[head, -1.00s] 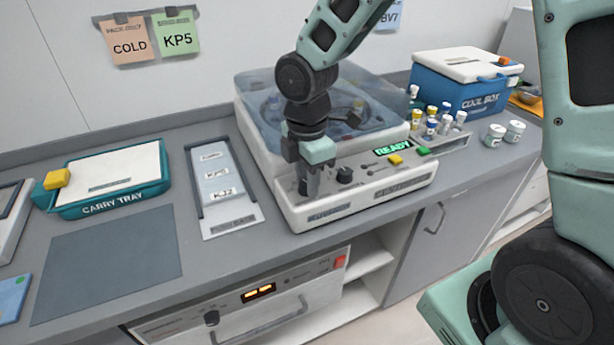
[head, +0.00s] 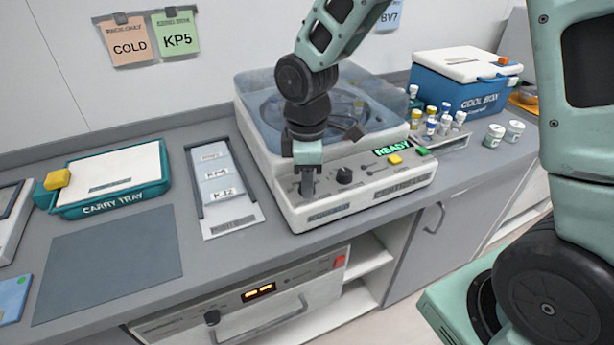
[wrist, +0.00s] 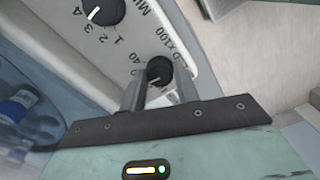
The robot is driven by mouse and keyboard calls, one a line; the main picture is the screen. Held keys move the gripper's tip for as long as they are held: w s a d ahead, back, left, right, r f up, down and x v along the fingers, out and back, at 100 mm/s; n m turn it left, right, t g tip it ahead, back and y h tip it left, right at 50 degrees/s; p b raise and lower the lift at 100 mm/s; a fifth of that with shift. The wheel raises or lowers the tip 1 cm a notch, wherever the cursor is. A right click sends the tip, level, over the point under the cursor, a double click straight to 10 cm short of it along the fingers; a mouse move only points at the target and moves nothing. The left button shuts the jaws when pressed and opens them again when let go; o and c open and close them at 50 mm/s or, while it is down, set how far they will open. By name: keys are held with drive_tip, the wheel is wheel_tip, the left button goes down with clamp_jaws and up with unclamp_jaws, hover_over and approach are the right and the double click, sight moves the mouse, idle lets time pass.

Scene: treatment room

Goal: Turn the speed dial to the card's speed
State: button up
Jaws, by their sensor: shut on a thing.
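In the head view my gripper (head: 307,190) points down at the left of the machine's front panel (head: 325,212) and hides the dial. The slips in the grey holder (head: 230,223) and the wall cards, orange "COLD" (head: 129,42) and green "KP5" (head: 175,35), show no speed I can read.
A second black dial (head: 344,175), marked "MIN" in the wrist view, sits close to the right. Vials (head: 431,125) stand right.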

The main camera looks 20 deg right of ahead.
drive_tip(key=shift+m, duration=1.1)
drive_tip(key=o, duration=1)
drive_tip(key=shift+c, duration=0.2)
drive_tip(key=shift+r, duration=0.1)
wheel_tip(320, 180, up, 17)
drive_tip(key=shift+r, duration=0.15)
drive_tip(key=shift+a, duration=0.1)
